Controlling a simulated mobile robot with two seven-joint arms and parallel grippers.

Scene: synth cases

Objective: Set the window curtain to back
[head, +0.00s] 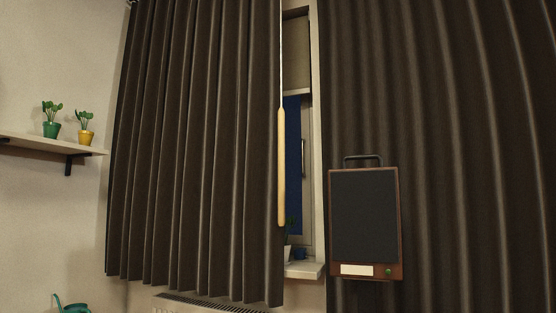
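A dark brown window curtain hangs in two pleated panels. The left curtain panel (190,150) and the right curtain panel (450,130) leave a narrow gap between them. A pale wooden pull rod (281,165) hangs on a thin cord or wand at the inner edge of the left panel. Through the gap, part of the window (306,170) shows, with a light frame, dark blue glass and a partly lowered blind (296,55). The rest of the window is hidden. Neither of my grippers is in view.
A dark-fronted speaker-like box (365,217) with a handle is in front of the right panel. A wall shelf (48,145) at left holds two potted plants. A radiator (205,304) is below the left panel. A windowsill (303,270) shows in the gap. A teal watering can (70,305) is at bottom left.

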